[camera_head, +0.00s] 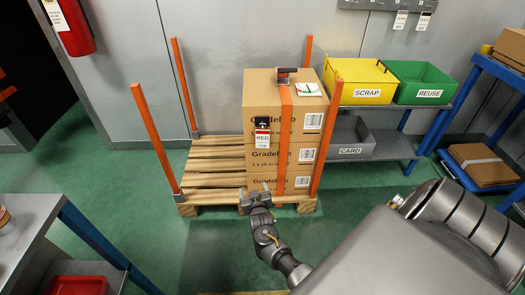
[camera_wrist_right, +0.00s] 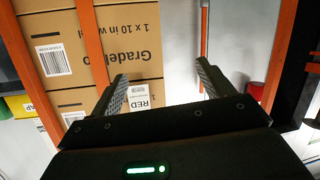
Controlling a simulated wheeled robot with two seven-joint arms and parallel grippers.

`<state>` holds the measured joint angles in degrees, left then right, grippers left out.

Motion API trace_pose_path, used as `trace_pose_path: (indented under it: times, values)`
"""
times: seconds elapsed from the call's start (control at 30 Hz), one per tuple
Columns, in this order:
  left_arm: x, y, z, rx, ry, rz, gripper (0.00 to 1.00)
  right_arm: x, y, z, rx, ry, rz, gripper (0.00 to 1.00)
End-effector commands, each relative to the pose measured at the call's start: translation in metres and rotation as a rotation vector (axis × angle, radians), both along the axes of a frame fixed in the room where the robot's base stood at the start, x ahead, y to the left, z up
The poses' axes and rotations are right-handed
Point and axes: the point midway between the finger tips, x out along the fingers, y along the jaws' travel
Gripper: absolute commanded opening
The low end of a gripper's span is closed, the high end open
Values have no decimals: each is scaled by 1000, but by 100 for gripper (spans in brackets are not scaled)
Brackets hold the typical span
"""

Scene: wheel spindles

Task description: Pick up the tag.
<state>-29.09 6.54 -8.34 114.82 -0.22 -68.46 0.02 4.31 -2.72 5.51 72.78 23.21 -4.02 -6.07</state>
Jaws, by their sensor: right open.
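My right gripper (camera_head: 255,200) is low in front of the stack, below the tag in the head view. In the wrist view its fingers (camera_wrist_right: 163,80) are apart, with nothing held between them. My left gripper is not in view.
The boxes stand on a wooden pallet (camera_head: 212,168) with orange corner posts (camera_head: 329,135). An orange strap (camera_head: 284,150) runs down the boxes. Yellow SCRAP (camera_head: 367,93) and green REUSE (camera_head: 430,94) bins are on a shelf at right. More tags (camera_head: 400,20) hang on the wall.

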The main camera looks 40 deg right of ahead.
Motion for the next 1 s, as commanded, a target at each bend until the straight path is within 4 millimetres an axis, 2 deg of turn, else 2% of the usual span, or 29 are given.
trace_pose_path:
  times: [0.03, 0.1, 0.2, 0.33, 0.57, 0.83, 1.0]
  values:
    - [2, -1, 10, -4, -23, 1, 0, 15, -12, 15, -7, -80, -48, 80]
    - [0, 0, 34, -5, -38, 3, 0, 26, -28, 46, -17, -168, -109, 80]
    - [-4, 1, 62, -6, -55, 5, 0, 33, -45, 79, -27, -259, -177, 80]
    - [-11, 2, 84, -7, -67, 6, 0, 34, -59, 104, -34, -327, -231, 80]
    - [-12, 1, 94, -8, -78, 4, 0, 35, -65, 114, -36, -348, -250, 80]
    - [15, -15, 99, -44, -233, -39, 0, 64, -90, 112, -37, -347, -249, 80]
    - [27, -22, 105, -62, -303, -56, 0, 75, -100, 113, -36, -346, -247, 80]
